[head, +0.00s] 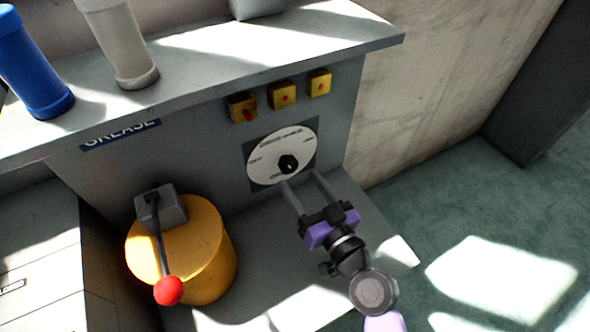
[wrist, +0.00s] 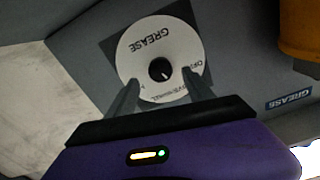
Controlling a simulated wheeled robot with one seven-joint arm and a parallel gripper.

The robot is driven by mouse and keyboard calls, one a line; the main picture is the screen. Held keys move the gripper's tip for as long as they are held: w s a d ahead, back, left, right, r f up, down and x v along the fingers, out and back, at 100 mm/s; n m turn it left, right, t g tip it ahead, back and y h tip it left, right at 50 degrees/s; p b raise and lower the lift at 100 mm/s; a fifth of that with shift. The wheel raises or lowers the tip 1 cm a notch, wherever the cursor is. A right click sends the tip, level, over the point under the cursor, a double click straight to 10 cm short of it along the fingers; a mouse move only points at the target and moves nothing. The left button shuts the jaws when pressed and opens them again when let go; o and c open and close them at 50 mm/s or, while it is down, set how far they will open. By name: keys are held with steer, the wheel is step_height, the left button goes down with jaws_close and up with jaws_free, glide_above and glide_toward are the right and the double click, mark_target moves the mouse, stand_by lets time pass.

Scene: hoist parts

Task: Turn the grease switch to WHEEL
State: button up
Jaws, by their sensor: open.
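The grease switch is a black knob (head: 289,164) at the centre of a white round dial (head: 264,160) on a dark square plate, set in the grey panel. The dial has printed labels around its rim; most are too small or blurred to read. In the wrist view the dial (wrist: 135,50) shows upside down with GREASE on it, and the knob (wrist: 160,69) has a pale pointer mark. My gripper (head: 301,181) is open and empty, its two fingers just below the knob. In the wrist view the fingers (wrist: 163,90) stand either side of the knob's near side, apart from it.
Three yellow switch boxes (head: 282,95) sit above the dial. A yellow drum (head: 205,262) with a red-balled lever (head: 168,291) stands at left. A grey shelf (head: 200,75) overhangs the panel, bearing blue (head: 35,70) and grey (head: 122,45) cylinders. Floor at right is clear.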

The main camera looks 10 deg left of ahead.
mark_target(291, 169)
steer(key=shift+x, duration=2)
jaws_close()
steer(key=shift+m, duration=0.3)
steer(key=m, duration=0.4)
steer(key=shift+m, duration=2.1)
